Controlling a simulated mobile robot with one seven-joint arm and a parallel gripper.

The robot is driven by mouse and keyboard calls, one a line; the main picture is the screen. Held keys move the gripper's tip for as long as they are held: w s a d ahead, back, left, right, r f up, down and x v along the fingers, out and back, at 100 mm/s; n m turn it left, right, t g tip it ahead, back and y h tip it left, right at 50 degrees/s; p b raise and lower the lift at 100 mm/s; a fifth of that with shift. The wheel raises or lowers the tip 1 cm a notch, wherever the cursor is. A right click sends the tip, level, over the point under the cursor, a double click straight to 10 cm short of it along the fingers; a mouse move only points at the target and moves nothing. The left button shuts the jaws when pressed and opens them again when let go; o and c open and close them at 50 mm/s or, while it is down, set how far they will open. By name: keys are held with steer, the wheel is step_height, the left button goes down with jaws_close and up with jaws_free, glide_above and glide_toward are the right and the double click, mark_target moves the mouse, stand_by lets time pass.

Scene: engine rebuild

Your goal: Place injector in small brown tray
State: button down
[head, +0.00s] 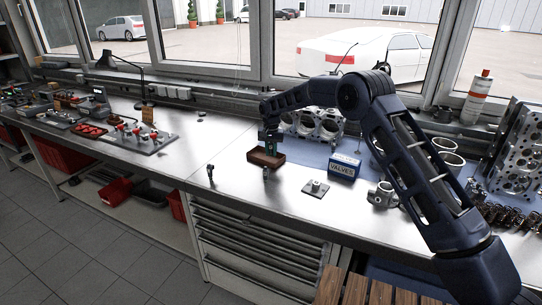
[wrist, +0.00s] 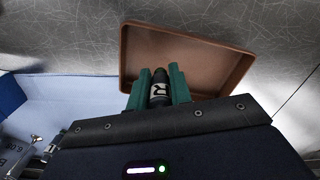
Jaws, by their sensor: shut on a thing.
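The small brown tray (head: 267,160) sits on the bench beside the blue mat, and its inside shows empty in the wrist view (wrist: 200,58). My gripper (head: 270,141) is over the tray. In the wrist view my gripper's green fingers (wrist: 158,78) are shut on a dark injector (wrist: 159,92) with a pale label marked R. The injector's tip points toward the tray interior. Its lower part is hidden, and I cannot tell whether it touches the tray floor.
Two small dark upright parts (head: 210,173) (head: 266,173) stand on the bench in front of the tray. A blue VALVES box (head: 344,167) and a square plate with a knob (head: 316,189) are to the right. An engine block (head: 318,122) lies behind.

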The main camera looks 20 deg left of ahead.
steer(key=shift+f, duration=1.15)
steer(key=shift+f, duration=0.1)
steer(key=c, duration=1.3)
jaws_free()
step_height(320, 180, up, 12)
steer(key=shift+r, duration=0.15)
